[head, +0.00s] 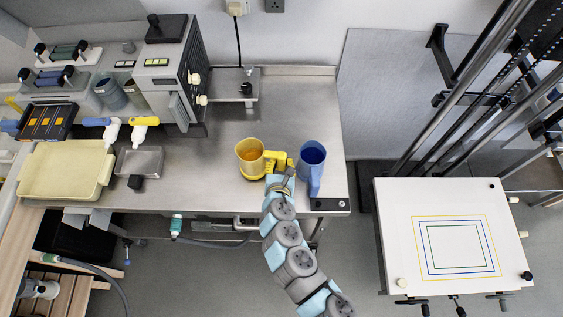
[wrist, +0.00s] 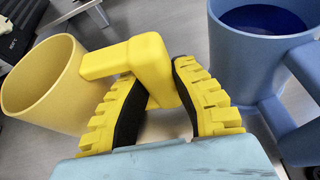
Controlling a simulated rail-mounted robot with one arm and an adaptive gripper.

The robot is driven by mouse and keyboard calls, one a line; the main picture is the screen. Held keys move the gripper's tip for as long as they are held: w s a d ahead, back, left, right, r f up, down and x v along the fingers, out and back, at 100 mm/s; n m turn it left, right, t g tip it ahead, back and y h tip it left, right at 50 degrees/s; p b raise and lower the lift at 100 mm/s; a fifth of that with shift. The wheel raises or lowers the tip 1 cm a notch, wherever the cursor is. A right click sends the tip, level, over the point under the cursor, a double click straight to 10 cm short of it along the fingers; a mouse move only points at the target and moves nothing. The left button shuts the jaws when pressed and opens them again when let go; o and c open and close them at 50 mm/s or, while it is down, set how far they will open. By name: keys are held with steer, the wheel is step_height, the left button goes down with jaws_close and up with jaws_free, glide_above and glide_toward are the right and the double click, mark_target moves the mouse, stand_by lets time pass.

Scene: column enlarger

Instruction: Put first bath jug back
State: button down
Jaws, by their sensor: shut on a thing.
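A yellow jug (head: 251,157) with orange-looking contents stands at the front middle of the steel bench, its handle toward the right. In the wrist view the yellow jug (wrist: 45,85) is at the left, and its handle (wrist: 148,65) lies between my fingers. My gripper (head: 280,166) is shut on that handle; its yellow fingers with black pads show in the wrist view (wrist: 158,100). A blue jug (head: 312,160) with dark blue contents stands close to the right of my gripper; it also shows in the wrist view (wrist: 228,60). I cannot tell whether the yellow jug touches the bench.
The steel bench (head: 220,190) has bare room left of the yellow jug and behind both jugs. A grey processor (head: 172,75) stands at the back left. A cream tray (head: 60,172) and a small metal tray (head: 140,160) lie at the left. A white baseboard (head: 395,215) stands apart at the right.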

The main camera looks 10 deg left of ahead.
steer(key=shift+f+b, duration=0.6)
stand_by(1.1)
steer(key=c, duration=0.9)
jaws_free()
steer(key=shift+s, duration=0.1)
steer(key=p+v, duration=0.2)
steer(key=v, duration=0.5)
steer(key=shift+s+r+p, duration=0.15)
steer(key=shift+s+p, duration=0.2)
stand_by(1.0)
steer(key=shift+d, duration=0.1)
